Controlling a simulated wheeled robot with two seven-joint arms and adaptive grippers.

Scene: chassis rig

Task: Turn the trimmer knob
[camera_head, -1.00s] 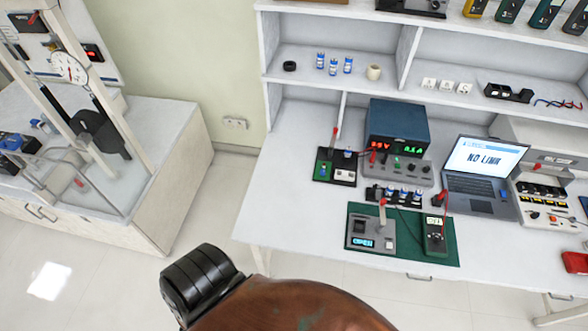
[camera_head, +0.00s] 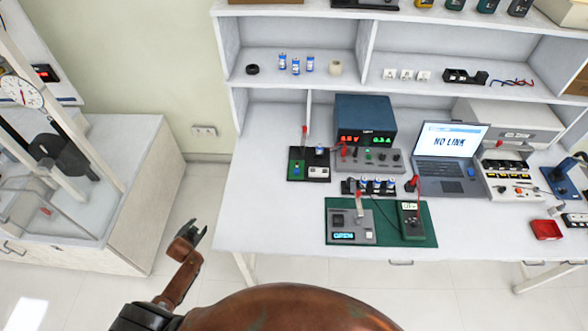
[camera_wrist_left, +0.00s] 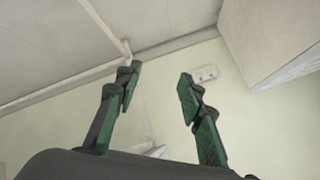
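No part is clearly recognisable as the trimmer knob at this size. A small black board (camera_head: 310,175) with a blue part and a white part lies on the bench, left of the blue power supply (camera_head: 365,120). A grey fixture (camera_head: 350,233) with an "OPEN" display, a dark block and a red-tipped lever sits on the green mat (camera_head: 391,240). My left gripper (camera_head: 190,236) is in front of the bench's left end, away from these items. In the left wrist view its fingers (camera_wrist_left: 158,85) are apart and empty. My right gripper is not seen.
The white bench (camera_head: 255,205) has clear top at its front left. A row of blue cells (camera_head: 376,187) stands behind the mat. A laptop (camera_head: 447,160) reads "NO LINK". A grey meter (camera_head: 411,220) lies on the mat. Shelves (camera_head: 300,85) rise behind. A white cabinet (camera_head: 140,190) stands left.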

